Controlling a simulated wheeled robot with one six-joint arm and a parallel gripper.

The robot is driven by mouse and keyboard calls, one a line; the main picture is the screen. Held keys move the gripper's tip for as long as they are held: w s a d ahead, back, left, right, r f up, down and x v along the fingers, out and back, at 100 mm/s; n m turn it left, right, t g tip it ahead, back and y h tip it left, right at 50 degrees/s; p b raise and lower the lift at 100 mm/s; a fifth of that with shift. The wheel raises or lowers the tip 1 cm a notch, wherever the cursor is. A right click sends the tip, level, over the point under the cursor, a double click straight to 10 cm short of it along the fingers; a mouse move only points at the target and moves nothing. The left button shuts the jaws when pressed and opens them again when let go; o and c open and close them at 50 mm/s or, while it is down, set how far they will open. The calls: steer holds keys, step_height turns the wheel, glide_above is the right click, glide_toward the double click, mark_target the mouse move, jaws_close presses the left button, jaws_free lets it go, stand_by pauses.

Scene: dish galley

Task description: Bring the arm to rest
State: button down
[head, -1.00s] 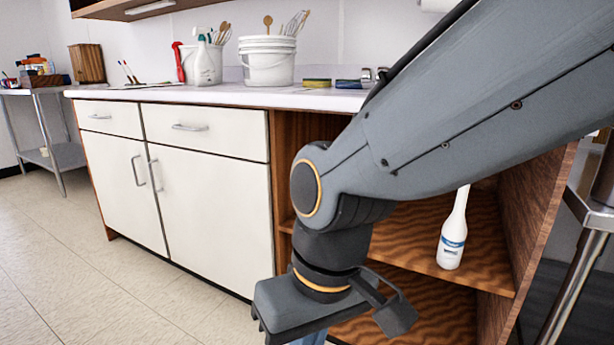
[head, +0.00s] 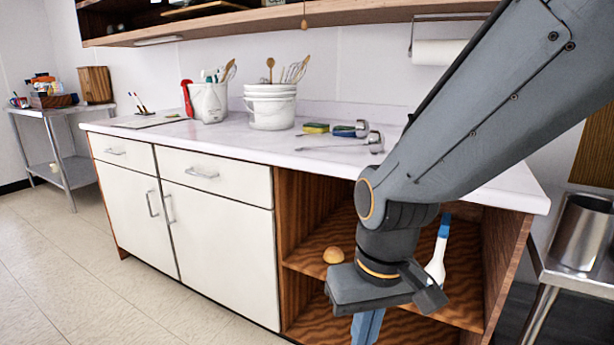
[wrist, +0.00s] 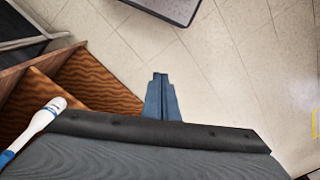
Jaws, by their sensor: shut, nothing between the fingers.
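My gripper (head: 367,328) hangs below my wrist in front of the open wooden shelves, its blue fingers pointing down. In the wrist view its fingers (wrist: 160,97) are together and empty, above the floor beside the shelf edge. My arm reaches in from the upper right of the head view and bends at a joint before the counter front.
The counter (head: 330,165) holds buckets and utensils. A steel table (head: 590,262) is at right. Floor (head: 80,285) is clear.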

steer(key=s+d+r+m+p, duration=0.2)
steer(key=d+r+p, duration=0.9)
steer(key=p, duration=0.5)
step_height(320, 180, up, 2)
steer(key=shift+s+m+h, duration=0.2)
steer(key=shift+m+h, duration=0.2)
steer(key=shift+d, duration=0.1)
